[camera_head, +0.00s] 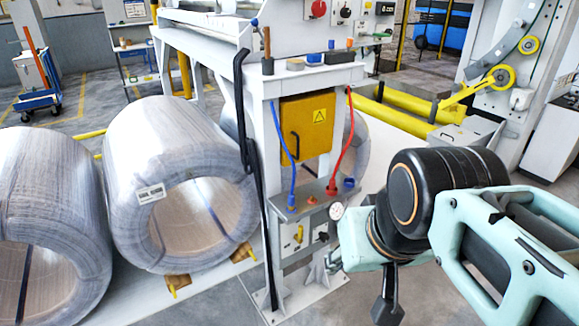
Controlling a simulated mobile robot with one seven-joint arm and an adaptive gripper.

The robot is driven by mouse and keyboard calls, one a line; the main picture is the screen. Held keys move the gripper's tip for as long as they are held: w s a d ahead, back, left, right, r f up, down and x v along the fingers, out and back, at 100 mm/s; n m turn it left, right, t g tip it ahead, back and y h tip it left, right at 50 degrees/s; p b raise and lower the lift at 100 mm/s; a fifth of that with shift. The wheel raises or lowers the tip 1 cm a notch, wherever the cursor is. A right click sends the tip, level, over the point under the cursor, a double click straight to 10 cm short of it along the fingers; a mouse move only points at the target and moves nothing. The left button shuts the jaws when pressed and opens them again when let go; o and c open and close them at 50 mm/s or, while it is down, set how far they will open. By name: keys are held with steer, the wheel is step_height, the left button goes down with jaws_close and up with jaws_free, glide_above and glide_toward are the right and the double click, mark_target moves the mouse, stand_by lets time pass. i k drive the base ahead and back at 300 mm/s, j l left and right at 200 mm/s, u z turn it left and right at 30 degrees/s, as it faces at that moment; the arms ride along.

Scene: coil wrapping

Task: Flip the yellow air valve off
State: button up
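A small yellow valve handle (299,235) stands roughly upright on the grey panel low on the white machine post, below a small shelf. I take it to be the yellow air valve; it is too small to read its exact setting. My arm reaches in from the right, and its links cover part of the area beside the panel. A dark end part that looks like my gripper (388,302) hangs below the arm, right of the valve and apart from it. Its fingers cannot be told apart, so its opening is unclear.
A blue hose (284,160) and a red hose (343,150) run down to the shelf (320,196). A round gauge (336,211) sits beside the panel. A yellow box (306,125) is above. Large wrapped coils (170,130) stand left. Floor shows in front of the post.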

mark_target(299, 233)
steer(key=i+j+z, duration=0.1)
steer(key=l+u, duration=0.25)
steer(key=l, duration=0.25)
steer(key=l+u, duration=0.25)
steer(key=l, duration=0.25)
steer(key=i+l+u, duration=0.1)
steer(key=l+u, duration=0.3)
steer(key=i+l+u, duration=0.1)
steer(key=l+u, duration=0.15)
steer(key=u, duration=0.2)
steer(key=l+u, duration=0.25)
steer(key=l, duration=1.3)
steer(key=k+l+u, duration=0.1)
steer(key=l, duration=0.7)
